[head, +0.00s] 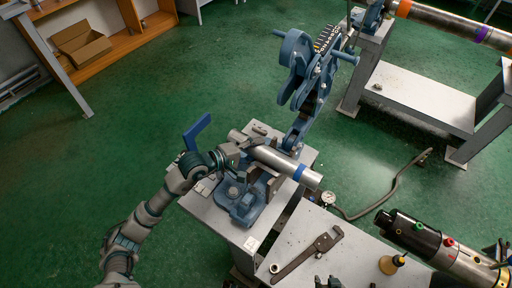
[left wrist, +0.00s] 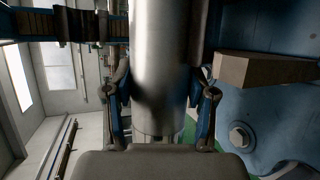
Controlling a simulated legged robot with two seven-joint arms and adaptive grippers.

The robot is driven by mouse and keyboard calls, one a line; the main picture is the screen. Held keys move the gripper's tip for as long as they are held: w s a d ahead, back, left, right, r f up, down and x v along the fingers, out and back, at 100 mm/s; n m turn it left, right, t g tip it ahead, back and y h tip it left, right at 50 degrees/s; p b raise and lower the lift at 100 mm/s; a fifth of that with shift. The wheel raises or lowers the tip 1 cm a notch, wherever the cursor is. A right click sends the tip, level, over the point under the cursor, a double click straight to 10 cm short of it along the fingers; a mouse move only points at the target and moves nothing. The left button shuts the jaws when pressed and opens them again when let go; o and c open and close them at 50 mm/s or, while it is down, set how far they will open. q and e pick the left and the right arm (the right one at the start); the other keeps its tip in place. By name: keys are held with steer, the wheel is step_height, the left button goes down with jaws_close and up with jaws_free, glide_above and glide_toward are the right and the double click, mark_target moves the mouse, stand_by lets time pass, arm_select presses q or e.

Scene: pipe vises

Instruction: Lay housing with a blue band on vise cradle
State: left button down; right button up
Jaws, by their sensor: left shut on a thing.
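The housing (head: 272,158) is a silver tube with a blue band (head: 299,172) near its right end. It lies across the top of the blue vise (head: 238,205), over the cradle; I cannot tell whether it rests there or hangs just above. My left gripper (head: 235,156) is shut on the housing near its left end. In the left wrist view the housing (left wrist: 165,60) runs between both fingers, with blue vise metal (left wrist: 265,115) at the right. My right gripper (head: 328,282) shows only as dark tips at the bottom edge; its opening is unclear.
The vise's raised blue upper part (head: 308,75) stands behind the housing. A pipe wrench (head: 308,254) lies on the front bench (head: 345,225), near a gauge (head: 328,198). A dark and silver cylinder (head: 425,238) lies right. A banded pipe (head: 455,23) is at the back right.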

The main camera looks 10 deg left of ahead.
arm_select(q)
steer(key=shift+a+r, duration=0.1)
steer(key=shift+r, duration=0.1)
steer(key=shift+d, duration=0.85)
steer(key=c, duration=0.7)
jaws_free()
steer(key=o, duration=0.4)
steer(key=shift+f, duration=0.15)
steer(key=shift+a, duration=0.1)
steer(key=shift+a+f, duration=0.15)
steer(key=shift+a, duration=0.2)
arm_select(e)
steer(key=shift+d, duration=0.1)
arm_select(q)
steer(key=shift+d, duration=0.2)
arm_select(e)
steer(key=shift+d, duration=0.1)
